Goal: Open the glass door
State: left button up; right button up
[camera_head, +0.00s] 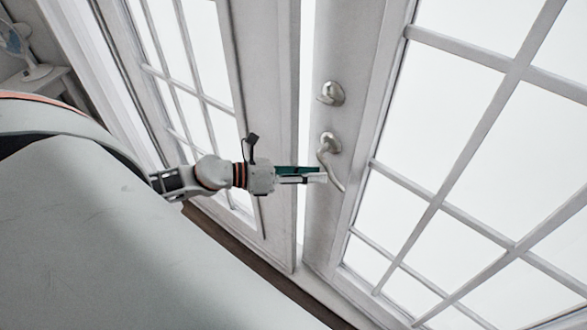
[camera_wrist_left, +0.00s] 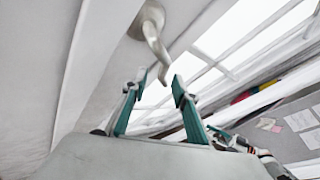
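The glass door (camera_head: 450,150) has a white frame and many panes and fills the right of the head view. Its silver lever handle (camera_head: 329,145) sits below a round silver knob (camera_head: 331,93). A narrow bright gap shows between this door and the panelled door beside it. My left gripper (camera_head: 315,175) is at the handle's height, its fingertips by the lever. In the left wrist view its two teal fingers (camera_wrist_left: 159,80) are apart, with the tip of the curved handle (camera_wrist_left: 155,40) between or just beyond them; contact cannot be told. Part of my right gripper (camera_wrist_left: 218,133) seems to show there, small.
A second white paned door (camera_head: 195,80) stands at the left. A small fan (camera_head: 20,45) is on a white surface at the far upper left. A grey board with papers (camera_wrist_left: 300,125) shows at the right of the wrist view.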

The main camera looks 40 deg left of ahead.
pick_arm(q)
jog(key=shift+v, duration=2.7)
jog(key=shift+c, duration=0.3)
